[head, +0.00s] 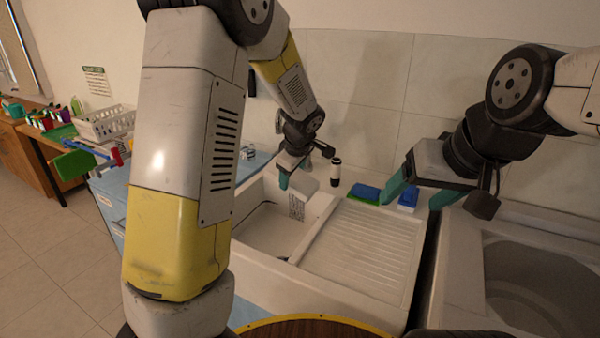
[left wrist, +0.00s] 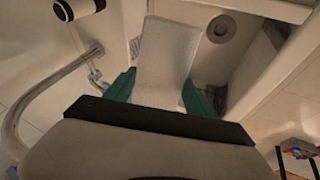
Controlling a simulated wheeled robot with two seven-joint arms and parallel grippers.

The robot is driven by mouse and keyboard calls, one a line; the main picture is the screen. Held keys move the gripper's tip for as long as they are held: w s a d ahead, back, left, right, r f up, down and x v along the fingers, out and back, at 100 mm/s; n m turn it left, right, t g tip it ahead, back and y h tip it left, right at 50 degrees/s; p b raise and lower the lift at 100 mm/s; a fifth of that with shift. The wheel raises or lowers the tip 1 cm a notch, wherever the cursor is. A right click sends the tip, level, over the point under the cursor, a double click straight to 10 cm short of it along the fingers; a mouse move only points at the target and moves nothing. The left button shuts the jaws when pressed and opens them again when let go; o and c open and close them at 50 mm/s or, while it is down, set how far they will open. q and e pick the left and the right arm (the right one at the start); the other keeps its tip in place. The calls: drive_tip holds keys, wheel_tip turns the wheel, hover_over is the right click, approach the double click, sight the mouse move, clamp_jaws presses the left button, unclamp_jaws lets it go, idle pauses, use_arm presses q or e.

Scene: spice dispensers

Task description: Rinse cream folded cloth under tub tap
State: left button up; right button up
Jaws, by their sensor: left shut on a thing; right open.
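My left gripper (head: 297,181) hangs over the white sink tub (head: 322,208), its teal fingers shut on the cream folded cloth (head: 304,184). In the left wrist view the cloth (left wrist: 166,58) is a flat, pale rectangle between the two fingers, extending over the tub basin, with the round drain (left wrist: 221,28) just right of its far end. The metal tap (left wrist: 50,85) curves in at the left of that view, apart from the cloth. I cannot tell whether water runs. My right gripper (head: 422,197) is open and empty above the right end of the drainboard.
A ribbed drainboard (head: 355,250) lies right of the basin. A second round basin (head: 535,285) is at right.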

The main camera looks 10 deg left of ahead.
use_arm(q)
drive_tip(key=w+a+f, duration=0.1)
drive_tip(key=w+a, duration=0.2)
drive_tip(key=w, duration=0.5)
drive_tip(key=shift+w+f, duration=0.25)
drive_tip(key=shift+f, duration=0.1)
